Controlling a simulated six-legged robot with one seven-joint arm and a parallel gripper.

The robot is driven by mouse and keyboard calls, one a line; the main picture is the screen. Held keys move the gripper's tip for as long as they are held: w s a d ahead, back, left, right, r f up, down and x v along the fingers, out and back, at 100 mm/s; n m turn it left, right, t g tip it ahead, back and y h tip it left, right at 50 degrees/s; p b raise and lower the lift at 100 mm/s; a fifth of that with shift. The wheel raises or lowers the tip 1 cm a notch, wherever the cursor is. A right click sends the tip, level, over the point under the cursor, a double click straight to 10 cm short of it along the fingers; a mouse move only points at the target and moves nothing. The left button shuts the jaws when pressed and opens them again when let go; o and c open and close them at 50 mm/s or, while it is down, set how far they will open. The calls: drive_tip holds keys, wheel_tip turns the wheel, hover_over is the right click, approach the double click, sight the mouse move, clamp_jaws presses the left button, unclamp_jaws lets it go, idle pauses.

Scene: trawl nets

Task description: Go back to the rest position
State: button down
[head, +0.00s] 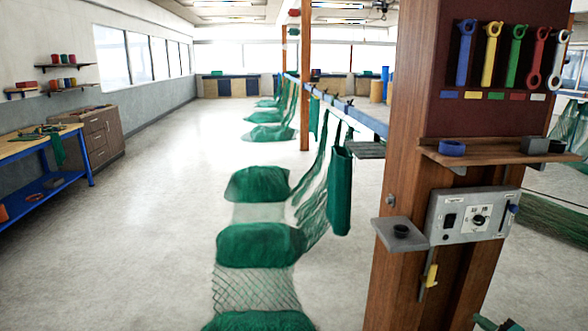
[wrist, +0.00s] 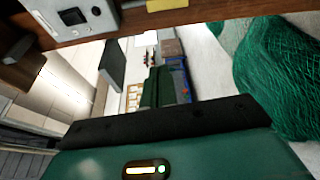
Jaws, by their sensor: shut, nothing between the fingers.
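In the wrist view, my gripper (wrist: 165,122) fills the bottom edge as a green housing with a black bar and a small lit indicator. It is shut, with nothing seen held in it. The wooden post (head: 395,150) stands close on the right and carries a grey control box (head: 445,222), which also shows at the top left of the wrist view (wrist: 62,18).
Coloured tools (head: 515,55) hang above a wooden shelf (head: 480,153) on the post. A small grey tray (head: 390,235) juts out left of the control box. Green nets (head: 255,245) lie along the floor's middle. A workbench (head: 35,150) stands left. The pale floor (head: 140,240) between is clear.

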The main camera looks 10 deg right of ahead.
drive_tip(key=w+a+r+n+g+y, duration=0.25)
drive_tip(key=a+r+n, duration=0.3)
drive_tip(key=a, duration=0.35)
drive_tip(key=w+a+r+n+g+y, duration=0.2)
drive_tip(key=w+a+r+n+g, duration=0.25)
drive_tip(key=a+n, duration=0.35)
drive_tip(key=s+a+r+n+g+h, duration=0.1)
drive_tip(key=a+r+n+g, duration=0.1)
drive_tip(key=a+r+n, duration=0.3)
drive_tip(key=s+a+r+n+g, duration=0.1)
drive_tip(key=a+n, duration=0.1)
drive_tip(key=a, duration=0.5)
drive_tip(key=s+a+r+n+g+h, duration=0.1)
drive_tip(key=a+r+n+g, duration=0.1)
drive_tip(key=a+n, duration=0.3)
drive_tip(key=s+a+r+n+g+h, duration=0.1)
drive_tip(key=s+a+r+n+h, duration=0.1)
drive_tip(key=s+a+r+n, duration=0.35)
drive_tip(key=s+a+r+n+g+h, duration=0.1)
drive_tip(key=s+a+r+n+h, duration=0.1)
drive_tip(key=s+a+n, duration=0.55)
drive_tip(key=s+a+r+n+t+h, duration=0.2)
drive_tip(key=s+a+n, duration=0.4)
drive_tip(key=s+n, duration=0.5)
drive_tip(key=shift+s+a+n, duration=0.15)
drive_tip(key=shift+n, duration=0.3)
